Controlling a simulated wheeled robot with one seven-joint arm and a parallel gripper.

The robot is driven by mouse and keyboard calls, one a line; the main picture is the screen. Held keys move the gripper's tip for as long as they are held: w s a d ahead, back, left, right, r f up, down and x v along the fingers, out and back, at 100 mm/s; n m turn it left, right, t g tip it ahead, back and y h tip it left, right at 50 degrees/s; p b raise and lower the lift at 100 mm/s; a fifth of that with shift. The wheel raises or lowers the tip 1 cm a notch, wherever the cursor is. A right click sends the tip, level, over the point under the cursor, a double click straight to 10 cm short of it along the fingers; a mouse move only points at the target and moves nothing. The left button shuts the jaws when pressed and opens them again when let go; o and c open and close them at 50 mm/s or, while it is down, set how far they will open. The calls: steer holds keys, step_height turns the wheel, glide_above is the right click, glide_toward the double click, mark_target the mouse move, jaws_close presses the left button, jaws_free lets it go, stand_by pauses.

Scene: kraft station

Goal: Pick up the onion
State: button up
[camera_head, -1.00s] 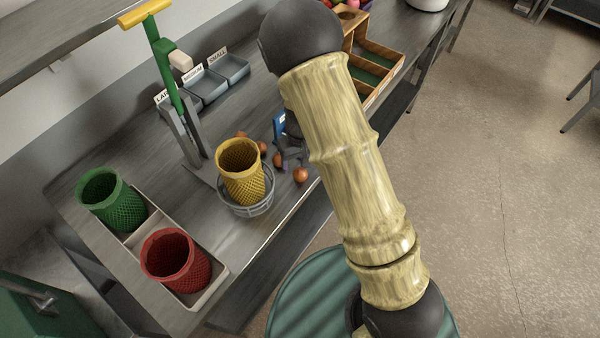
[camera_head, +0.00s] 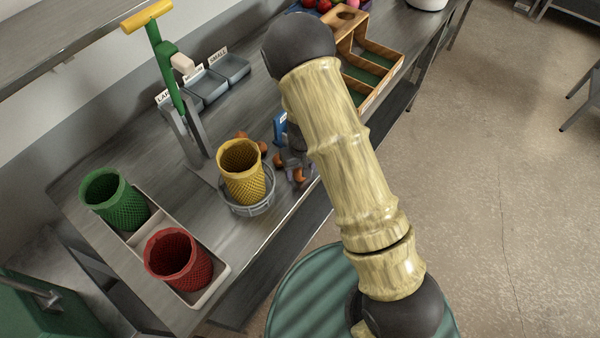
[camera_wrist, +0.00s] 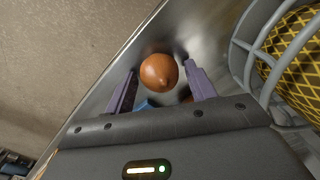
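In the wrist view a brown-orange onion (camera_wrist: 159,72) lies on the steel table, between and slightly beyond the fingertips of my gripper (camera_wrist: 158,72). The two purple fingers are apart, with a gap on each side of the onion, so my gripper is open. In the head view my gripper (camera_head: 297,174) is down at the table's front edge, mostly behind my arm. The onion (camera_head: 299,175) shows partly there between the fingers. Another onion (camera_head: 263,147) lies behind the yellow basket, and more are partly hidden.
The yellow mesh basket (camera_head: 242,180) stands in a grey wire holder (camera_head: 249,208) just left of my gripper. Red (camera_head: 178,262) and green (camera_head: 115,205) baskets stand in a tray at left. A wooden divided box (camera_head: 381,62) is at the back right.

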steer(key=c, duration=0.8)
steer(key=shift+o, duration=0.2)
steer(key=shift+r, duration=0.15)
step_height(320, 180, up, 10)
steer(key=shift+f+b, duration=0.1)
steer(key=shift+b, duration=0.7)
steer(key=shift+d, duration=0.1)
